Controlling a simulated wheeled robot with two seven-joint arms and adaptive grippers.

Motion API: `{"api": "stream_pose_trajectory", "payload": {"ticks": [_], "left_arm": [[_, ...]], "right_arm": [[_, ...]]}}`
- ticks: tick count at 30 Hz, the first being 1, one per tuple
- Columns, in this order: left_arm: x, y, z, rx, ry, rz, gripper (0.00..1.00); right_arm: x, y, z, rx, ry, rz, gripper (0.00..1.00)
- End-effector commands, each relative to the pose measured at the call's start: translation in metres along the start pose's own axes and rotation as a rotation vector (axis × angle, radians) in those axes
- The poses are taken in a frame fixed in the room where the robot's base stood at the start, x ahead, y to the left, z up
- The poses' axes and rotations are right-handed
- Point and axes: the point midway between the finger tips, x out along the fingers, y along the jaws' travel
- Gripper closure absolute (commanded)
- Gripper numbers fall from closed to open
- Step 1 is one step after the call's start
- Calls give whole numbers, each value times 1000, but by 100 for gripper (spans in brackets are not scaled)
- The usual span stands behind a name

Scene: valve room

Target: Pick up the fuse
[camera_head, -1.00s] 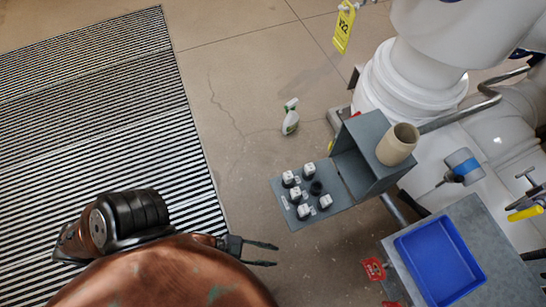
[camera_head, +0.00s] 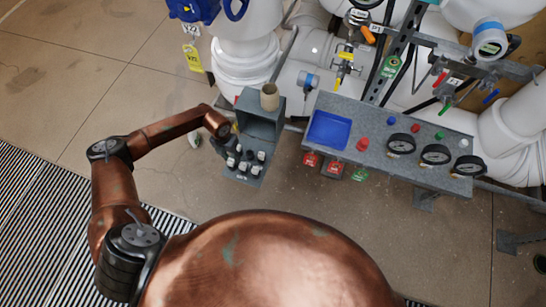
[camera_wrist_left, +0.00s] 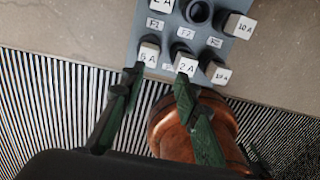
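The grey fuse panel (camera_head: 243,175) holds several white-capped fuses in rows, left of centre in the head view. In the left wrist view the panel (camera_wrist_left: 176,32) is at the top, with caps marked in amps. One fuse, apparently marked 5 A (camera_wrist_left: 149,53), sits at the near left, with a 2 A fuse (camera_wrist_left: 186,65) right of it. One black socket (camera_wrist_left: 198,12) is empty. My left gripper (camera_wrist_left: 159,74) is open and empty; its fingertips straddle the line to the 5 A fuse, contact unclear. It is small and partly hidden in the head view. My right gripper is not in view.
A beige cup (camera_head: 270,97) stands on the grey box (camera_head: 259,124) behind the panel. A bench (camera_head: 400,172) with a blue tray (camera_head: 312,138), buttons and gauges is to the right. White pipes (camera_head: 318,62) run behind.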

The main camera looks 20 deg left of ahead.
Motion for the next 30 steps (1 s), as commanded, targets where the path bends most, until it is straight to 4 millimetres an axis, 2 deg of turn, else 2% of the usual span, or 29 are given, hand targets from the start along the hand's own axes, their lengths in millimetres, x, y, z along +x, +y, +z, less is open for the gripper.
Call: {"api": "stream_pose_trajectory", "payload": {"ticks": [1,4,9,14,22,30], "left_arm": [[-6,8,4,2,-6,24,71],[-3,16,7,3,-9,48,71],[17,16,7,3,-8,46,71],[28,18,7,2,-9,46,71],[67,20,6,3,-10,43,71],[69,20,7,3,-12,44,71]], "right_arm": [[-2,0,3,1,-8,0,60],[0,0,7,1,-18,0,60],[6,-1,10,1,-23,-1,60],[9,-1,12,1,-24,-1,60],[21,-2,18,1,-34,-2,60],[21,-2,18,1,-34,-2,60]]}}
